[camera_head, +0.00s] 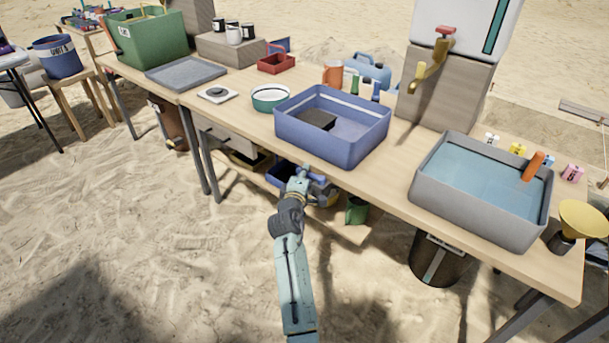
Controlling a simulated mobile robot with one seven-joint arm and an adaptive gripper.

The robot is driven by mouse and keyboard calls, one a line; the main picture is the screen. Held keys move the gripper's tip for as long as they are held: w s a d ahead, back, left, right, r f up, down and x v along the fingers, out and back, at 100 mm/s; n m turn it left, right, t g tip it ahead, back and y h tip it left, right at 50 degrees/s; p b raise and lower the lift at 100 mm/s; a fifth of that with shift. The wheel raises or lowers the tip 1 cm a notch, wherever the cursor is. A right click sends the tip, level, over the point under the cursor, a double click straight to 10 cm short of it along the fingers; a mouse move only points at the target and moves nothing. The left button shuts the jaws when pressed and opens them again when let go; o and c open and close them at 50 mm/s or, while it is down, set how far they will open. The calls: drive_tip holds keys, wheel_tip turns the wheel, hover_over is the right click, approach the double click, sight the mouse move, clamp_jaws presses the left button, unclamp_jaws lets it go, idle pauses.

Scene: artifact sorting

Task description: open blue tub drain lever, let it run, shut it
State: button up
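The blue tub (312,138) stands on the wooden table near its front edge, in the middle of the view. A dark block (317,119) lies inside it, and its floor looks bluish. My arm reaches up from the bottom of the view, and my gripper (312,177) is just below the table's front edge, in front of the tub. The fingers are small and overlap bluish things behind them, so their opening is unclear. I cannot make out the drain lever or tell whether my gripper touches it.
A grey basin of water (460,203) stands to the right, near a dispenser with a brass tap (430,66). A white-and-green bowl (270,97) is left of the tub. Under the table are a shelf, a green cup (357,211) and a dark bucket (436,258). Sand in front is open.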

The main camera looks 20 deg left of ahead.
clamp_jaws()
idle(0.5)
drive_tip(key=b, duration=0.1)
drive_tip(key=m+h+b, duration=0.1)
drive_tip(key=shift+w+f+h+b, duration=0.1)
drive_tip(key=shift+w+h+b, duration=0.15)
drive_tip(key=shift+h+b, duration=0.1)
drive_tip(key=shift+o, duration=1.7)
unclamp_jaws()
drive_tip(key=shift+s, duration=0.1)
